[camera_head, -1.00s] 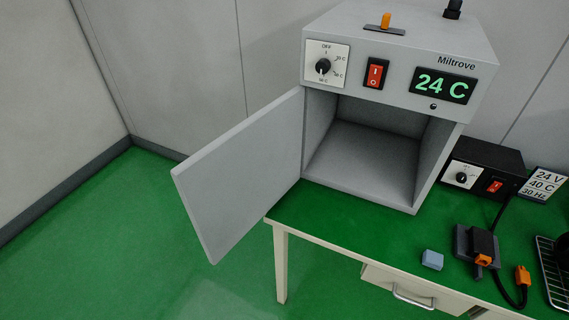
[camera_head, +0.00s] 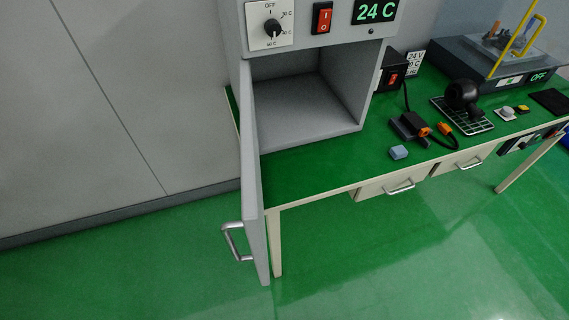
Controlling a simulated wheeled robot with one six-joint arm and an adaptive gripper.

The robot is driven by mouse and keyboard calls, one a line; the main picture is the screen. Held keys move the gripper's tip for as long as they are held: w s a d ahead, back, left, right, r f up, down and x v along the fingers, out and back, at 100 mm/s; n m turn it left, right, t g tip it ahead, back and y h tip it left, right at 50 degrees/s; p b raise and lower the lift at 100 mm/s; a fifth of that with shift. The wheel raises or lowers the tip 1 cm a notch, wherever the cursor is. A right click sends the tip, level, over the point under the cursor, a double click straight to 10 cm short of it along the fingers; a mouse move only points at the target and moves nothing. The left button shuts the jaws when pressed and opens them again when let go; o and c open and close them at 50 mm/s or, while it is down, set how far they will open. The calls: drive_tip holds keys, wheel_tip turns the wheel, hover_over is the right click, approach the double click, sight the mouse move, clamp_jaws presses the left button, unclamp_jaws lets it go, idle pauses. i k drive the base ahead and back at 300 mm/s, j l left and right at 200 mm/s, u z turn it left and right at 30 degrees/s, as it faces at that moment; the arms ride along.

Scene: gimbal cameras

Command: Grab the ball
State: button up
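A black, rounded object (camera_head: 463,95) sits on a dark wire rack (camera_head: 478,124) on the green bench top, right of centre. It may be the ball, but its outline is uneven and I cannot tell for sure. No other ball shows on the bench or in the visible part of the grey oven's chamber (camera_head: 300,105). My gripper is not in view.
The oven door (camera_head: 254,190) hangs open past the bench's front edge, its handle (camera_head: 235,242) facing left. The green floor in front is clear.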

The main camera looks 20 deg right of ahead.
sight(461, 94)
drive_tip(key=j, duration=0.7)
drive_tip(key=z, duration=1.4)
drive_tip(key=i+l, duration=0.15)
drive_tip(key=l, duration=0.25)
drive_tip(key=i+l+u, duration=0.15)
drive_tip(key=l, duration=0.6)
drive_tip(key=i+u, duration=0.05)
